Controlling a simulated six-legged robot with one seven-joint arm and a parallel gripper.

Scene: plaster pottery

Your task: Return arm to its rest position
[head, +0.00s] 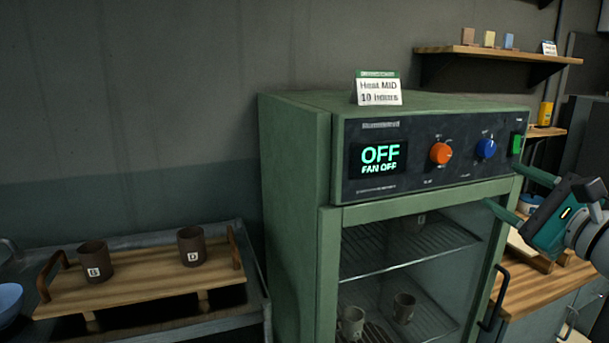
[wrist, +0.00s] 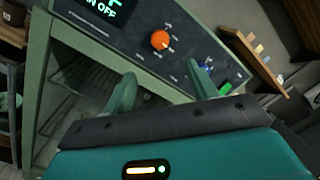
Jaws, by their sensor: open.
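My gripper (head: 512,192) is at the right of the head view, in front of the right side of the green drying cabinet (head: 296,160). Its two teal fingers are spread apart with nothing between them. In the wrist view the fingers (wrist: 163,85) point toward the control panel (wrist: 135,35), with the orange knob (wrist: 160,40) between and beyond them. The cabinet display (head: 379,158) reads OFF and FAN OFF. A blue knob (head: 486,149) and a lit green switch (head: 516,144) are on the panel near the gripper. I cannot tell whether a finger touches the cabinet.
The cabinet's glass door has a dark handle (head: 493,298); mugs (head: 403,308) stand on racks inside. Mugs marked B (head: 97,262) and D (head: 192,246) stand on a wooden tray (head: 140,287) at left. A wooden counter (head: 535,290) and wall shelf (head: 497,53) are at right.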

